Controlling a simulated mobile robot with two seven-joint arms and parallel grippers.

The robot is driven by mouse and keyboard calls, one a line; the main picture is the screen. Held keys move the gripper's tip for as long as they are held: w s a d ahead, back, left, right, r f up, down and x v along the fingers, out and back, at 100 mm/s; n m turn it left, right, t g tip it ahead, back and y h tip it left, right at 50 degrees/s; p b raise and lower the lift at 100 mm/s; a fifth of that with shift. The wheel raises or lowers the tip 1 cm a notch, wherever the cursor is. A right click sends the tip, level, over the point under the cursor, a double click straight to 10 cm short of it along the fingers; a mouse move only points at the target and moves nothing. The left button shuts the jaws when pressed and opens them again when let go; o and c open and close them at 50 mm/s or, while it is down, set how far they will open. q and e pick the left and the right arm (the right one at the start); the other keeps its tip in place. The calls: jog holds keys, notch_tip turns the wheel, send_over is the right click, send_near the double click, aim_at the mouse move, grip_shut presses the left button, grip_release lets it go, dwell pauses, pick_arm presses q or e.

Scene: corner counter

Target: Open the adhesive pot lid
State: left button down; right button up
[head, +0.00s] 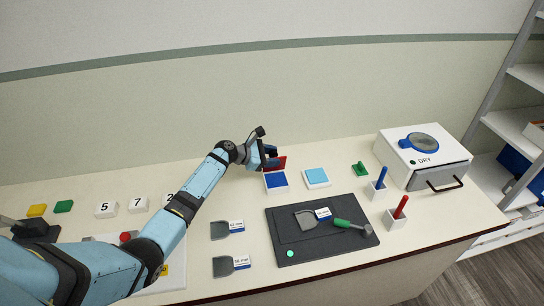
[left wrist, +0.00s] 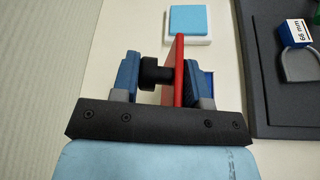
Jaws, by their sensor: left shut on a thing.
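My left gripper (head: 268,158) is at the back of the counter. It is shut on a red plate with a black knob, which I take as the lid (head: 281,163). In the left wrist view, the blue fingers of the left gripper (left wrist: 165,80) have the black knob and the upright red lid (left wrist: 179,70) between them. The lid stands on edge at the back of a white pot with a blue top face (head: 276,181). Whether lid and pot still touch is hidden. In the left wrist view the pot is mostly hidden behind the right finger. My right gripper is not in view.
A white pot with a light blue top (head: 317,177) stands just right. A dark tray (head: 290,230) holds a scraper and a green-handled hammer (head: 345,224). A white oven marked DRY (head: 422,155) stands at the right. Red (head: 400,207) and blue (head: 381,178) sticks stand in holders.

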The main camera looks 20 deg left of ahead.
pick_arm(q)
jog(key=shift+w+a+r, duration=0.25)
jog(key=shift+r, duration=0.15)
jog(key=c, duration=1)
grip_release()
jog(key=shift+o, duration=1)
jog(key=shift+f, duration=0.1)
jog(key=shift+s+f, duration=0.1)
jog(key=shift+f, duration=0.1)
jog(key=b+v, duration=0.1)
jog(key=v, duration=1.2)
jog(key=shift+s+a, duration=0.25)
jog(key=shift+a, duration=0.05)
